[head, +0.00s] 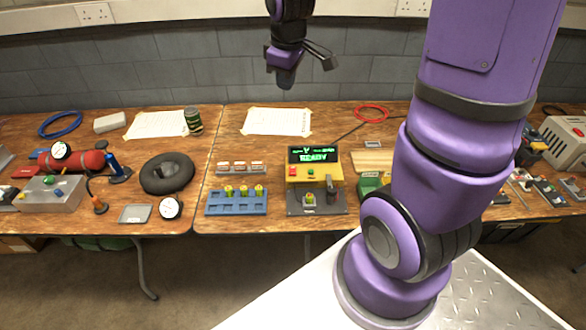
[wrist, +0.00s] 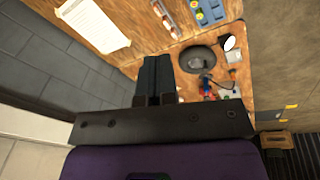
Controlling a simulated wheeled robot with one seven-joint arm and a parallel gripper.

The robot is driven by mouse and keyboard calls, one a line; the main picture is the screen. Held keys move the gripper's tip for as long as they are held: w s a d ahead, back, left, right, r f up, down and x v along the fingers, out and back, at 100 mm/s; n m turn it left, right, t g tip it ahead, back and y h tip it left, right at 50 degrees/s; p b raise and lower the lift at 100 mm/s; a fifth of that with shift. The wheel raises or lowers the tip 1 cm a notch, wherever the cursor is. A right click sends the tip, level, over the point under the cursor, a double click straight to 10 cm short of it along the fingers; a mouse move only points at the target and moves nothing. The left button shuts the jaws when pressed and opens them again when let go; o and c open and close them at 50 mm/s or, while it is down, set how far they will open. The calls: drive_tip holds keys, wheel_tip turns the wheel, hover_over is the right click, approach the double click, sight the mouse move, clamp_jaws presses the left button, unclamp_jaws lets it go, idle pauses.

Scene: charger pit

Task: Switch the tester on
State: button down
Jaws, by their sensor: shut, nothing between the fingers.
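The tester (head: 315,172) stands near the middle of the right-hand table in the head view. It has a yellow panel with a red button (head: 292,171) and a green button (head: 311,172), and its dark screen (head: 314,154) shows green text that reads READY. A green and yellow piece (head: 308,198) sits on its dark base. The tester is not clearly visible in the wrist view.
A blue tray (head: 215,209) with several yellow-green pieces lies left of the tester. A wooden block (head: 372,160) lies to its right, near my arm. A black tyre ring (head: 167,174) and red cylinder (head: 85,161) are on the left table.

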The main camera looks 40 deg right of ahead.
drive_tip(key=w+d+f+n+g, duration=0.1)
drive_tip(key=w+d+f+n, duration=0.15)
drive_tip(key=f, duration=0.55)
drive_tip(key=n+g, duration=0.1)
drive_tip(key=n, duration=0.1)
hover_over(293, 169)
drive_tip(key=s+a, duration=0.1)
wheel_tip(293, 169, down, 13)
drive_tip(key=shift+s+f+y, duration=0.15)
drive_tip(key=shift+y, duration=0.15)
wheel_tip(293, 169, down, 14)
drive_tip(key=shift+s+f, duration=0.1)
drive_tip(key=shift+f, duration=0.05)
idle(0.3)
drive_tip(key=shift+w+d+r, duration=0.25)
drive_tip(key=shift+w+d, duration=0.2)
drive_tip(key=shift+w, duration=0.25)
